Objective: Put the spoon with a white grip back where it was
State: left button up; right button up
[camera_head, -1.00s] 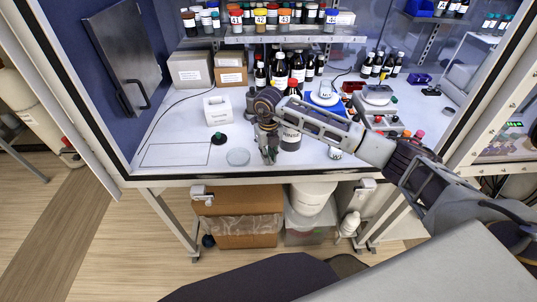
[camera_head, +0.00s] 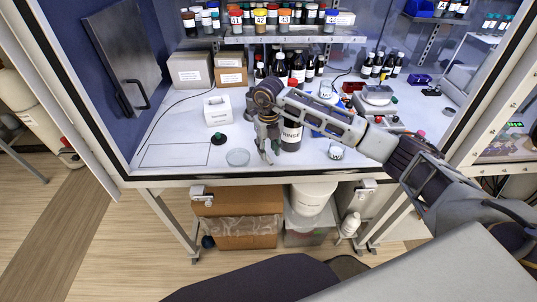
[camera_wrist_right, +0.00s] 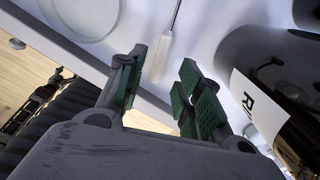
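The spoon shows in the right wrist view as a pale white grip (camera_wrist_right: 161,58) with a thin metal shaft running up out of the picture. Its bowl is out of that view. My right gripper (camera_head: 268,158) is over the front of the white worktop, left of the RINSE bottle (camera_head: 291,138). In the wrist view its two green-padded fingers (camera_wrist_right: 164,62) stand apart, with the grip seen in the gap near their tips and no contact visible. I cannot make out the spoon in the head view. My left gripper is not in view.
A shallow clear dish (camera_head: 237,157) lies left of the gripper, near a dark round item (camera_head: 219,138). The RINSE bottle (camera_wrist_right: 255,65) is close on the right. A small white-topped pot (camera_head: 335,152) stands further right. The outlined area (camera_head: 175,155) at left is bare.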

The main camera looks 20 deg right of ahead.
notch_tip(320, 180, up, 9)
jog(key=b, duration=0.1)
jog(key=shift+b, duration=0.3)
